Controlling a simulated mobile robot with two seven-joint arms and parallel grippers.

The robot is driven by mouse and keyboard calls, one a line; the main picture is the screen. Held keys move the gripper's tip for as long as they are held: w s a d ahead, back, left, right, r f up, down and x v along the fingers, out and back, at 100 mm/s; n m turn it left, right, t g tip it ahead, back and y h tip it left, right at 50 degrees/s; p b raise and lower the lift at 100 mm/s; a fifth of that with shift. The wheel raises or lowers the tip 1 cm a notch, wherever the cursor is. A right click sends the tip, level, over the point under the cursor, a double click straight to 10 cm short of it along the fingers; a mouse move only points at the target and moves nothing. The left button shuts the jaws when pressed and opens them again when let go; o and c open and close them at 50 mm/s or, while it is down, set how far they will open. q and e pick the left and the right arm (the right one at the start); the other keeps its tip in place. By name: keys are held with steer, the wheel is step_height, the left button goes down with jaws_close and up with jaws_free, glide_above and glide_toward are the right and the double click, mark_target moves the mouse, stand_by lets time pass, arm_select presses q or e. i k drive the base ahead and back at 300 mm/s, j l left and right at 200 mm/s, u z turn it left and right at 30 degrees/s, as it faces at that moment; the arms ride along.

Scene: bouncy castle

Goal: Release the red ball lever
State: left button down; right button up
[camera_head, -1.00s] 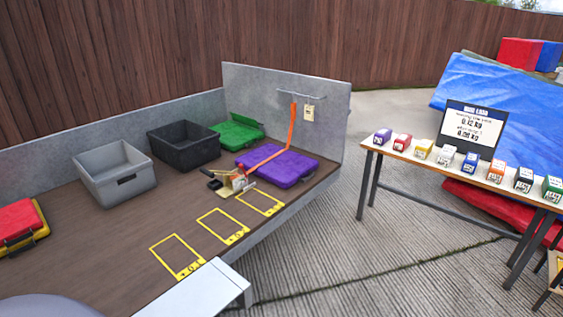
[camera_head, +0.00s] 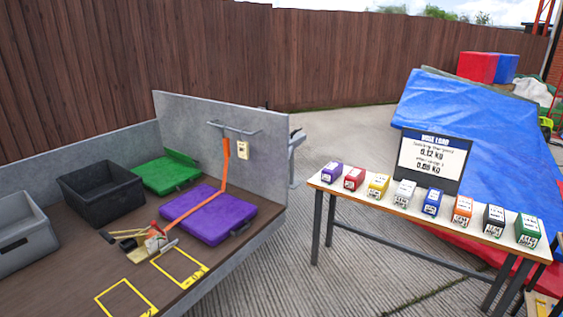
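A small metal ratchet or clamp device (camera_head: 152,243) sits on the brown truck-bed floor, at the lower left of the head view. A small red part (camera_head: 154,226) shows on top of it, too small to tell whether it is a ball on a lever. An orange strap (camera_head: 190,203) runs from the device across a purple case (camera_head: 211,215) and up to a rail on the grey end wall. A yellow tag (camera_head: 243,150) hangs by the rail. Neither of my grippers is in view.
A black crate (camera_head: 100,196), a grey crate (camera_head: 22,232) and a green case (camera_head: 166,173) stand on the bed. Yellow outlines (camera_head: 181,268) mark its near edge. A table (camera_head: 405,210) with several colored blocks and a sign (camera_head: 432,160) stands right. Paved floor lies between.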

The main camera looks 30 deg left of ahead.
mark_target(154, 223)
steer(key=i+u, duration=0.4)
steer(key=i+l+u, duration=0.1)
steer(key=i+u, duration=0.25)
steer(key=i, duration=0.2)
steer(key=i+j+u, duration=0.1)
steer(key=i+u, duration=0.95)
steer(key=i, duration=0.15)
